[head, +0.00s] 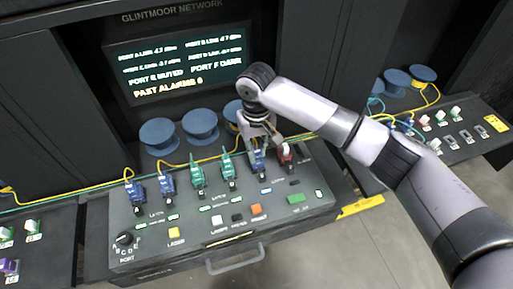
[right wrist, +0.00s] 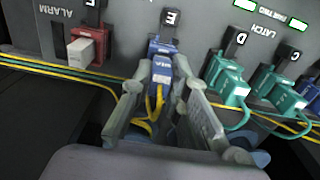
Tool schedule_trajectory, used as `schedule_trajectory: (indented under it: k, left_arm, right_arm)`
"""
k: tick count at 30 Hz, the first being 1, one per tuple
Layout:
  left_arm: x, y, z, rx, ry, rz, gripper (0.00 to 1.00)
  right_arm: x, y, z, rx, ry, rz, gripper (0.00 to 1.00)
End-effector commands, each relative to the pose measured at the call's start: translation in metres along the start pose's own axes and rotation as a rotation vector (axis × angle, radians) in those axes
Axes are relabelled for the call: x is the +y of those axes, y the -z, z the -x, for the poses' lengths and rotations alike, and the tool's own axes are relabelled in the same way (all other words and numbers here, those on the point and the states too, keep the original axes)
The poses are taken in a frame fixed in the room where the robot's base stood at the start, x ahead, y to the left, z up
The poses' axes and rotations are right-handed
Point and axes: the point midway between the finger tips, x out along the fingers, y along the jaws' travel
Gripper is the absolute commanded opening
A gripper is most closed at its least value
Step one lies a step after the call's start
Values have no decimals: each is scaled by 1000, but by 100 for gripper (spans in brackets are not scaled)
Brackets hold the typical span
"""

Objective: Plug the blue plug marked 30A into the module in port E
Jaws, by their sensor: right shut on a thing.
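A blue plug (right wrist: 161,72) with a yellow cable sits nose-first at port E (right wrist: 171,19) of the module (head: 208,222). It also shows in the head view (head: 257,162), partly under my gripper. I cannot tell how deep it sits, and its small marking is not readable as 30A. My right gripper (right wrist: 163,80) is shut on this plug, one finger on each side; in the head view it reaches down from above the panel (head: 260,143). My left gripper is not in view.
Green plugs (head: 197,177) (head: 228,170) and blue plugs (head: 135,193) (head: 167,186) stand left of port E. A red plug (head: 286,153) is close on its right. Cables run behind the row. A screen (head: 180,65) stands behind; buttons (head: 174,233) are in front.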

Motion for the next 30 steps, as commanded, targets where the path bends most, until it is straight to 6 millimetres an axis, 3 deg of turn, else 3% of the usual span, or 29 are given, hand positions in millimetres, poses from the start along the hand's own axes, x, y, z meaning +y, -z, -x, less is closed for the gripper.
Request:
schedule_trajectory:
  k: [14, 15, 25, 30]
  left_arm:
    - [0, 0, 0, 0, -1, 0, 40]
    - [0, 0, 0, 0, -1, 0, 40]
    - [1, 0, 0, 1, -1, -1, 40]
    - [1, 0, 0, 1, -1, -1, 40]
  right_arm:
    - [0, 0, -7, 1, 0, 0, 0]
    - [0, 0, -7, 1, 0, 0, 18]
    - [0, 0, -7, 1, 0, 0, 39]
    - [0, 0, -7, 1, 0, 0, 39]
